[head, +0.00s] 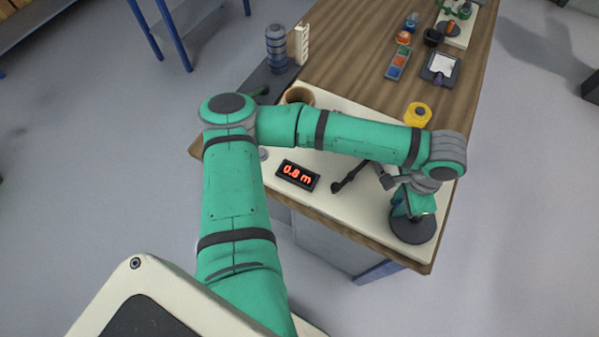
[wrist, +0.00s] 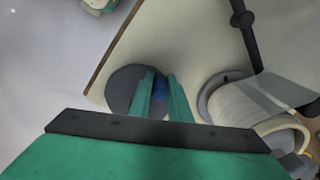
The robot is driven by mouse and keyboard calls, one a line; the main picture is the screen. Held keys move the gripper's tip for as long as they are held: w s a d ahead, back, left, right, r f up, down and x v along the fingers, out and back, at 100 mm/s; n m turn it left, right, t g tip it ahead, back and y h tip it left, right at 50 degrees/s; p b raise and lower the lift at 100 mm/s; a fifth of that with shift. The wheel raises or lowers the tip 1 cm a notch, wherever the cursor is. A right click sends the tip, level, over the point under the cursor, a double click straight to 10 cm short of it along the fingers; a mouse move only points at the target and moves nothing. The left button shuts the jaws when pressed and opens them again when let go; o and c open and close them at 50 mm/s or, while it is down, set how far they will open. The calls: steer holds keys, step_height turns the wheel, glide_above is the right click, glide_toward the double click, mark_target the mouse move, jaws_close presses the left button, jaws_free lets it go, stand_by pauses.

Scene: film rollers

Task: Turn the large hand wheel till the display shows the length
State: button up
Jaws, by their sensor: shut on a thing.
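The large hand wheel is a dark grey disc (head: 412,230) near the right front corner of the cream board. It also shows in the wrist view (wrist: 122,88). In the head view the knob is hidden by my gripper (head: 412,205). The small black display (head: 297,175) lies left of the wheel and reads 0.8 m in red.
A pale film roll (wrist: 250,103) with a grey flange sits beside the wheel. A black rod (wrist: 247,40) stands near it. A yellow spool (head: 417,113) and a brown ring-shaped roll (head: 299,96) are behind my arm. Small coloured items (head: 398,62) lie further back on the wooden table.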

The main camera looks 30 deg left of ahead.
mark_target(399, 233)
steer(key=shift+s+d, duration=0.25)
steer(key=shift+s, duration=0.75)
steer(key=shift+s+d, duration=0.6)
steer(key=shift+s, duration=0.3)
steer(key=shift+a, duration=0.2)
steer(key=shift+s+d, duration=0.8)
steer(key=shift+d, duration=0.25)
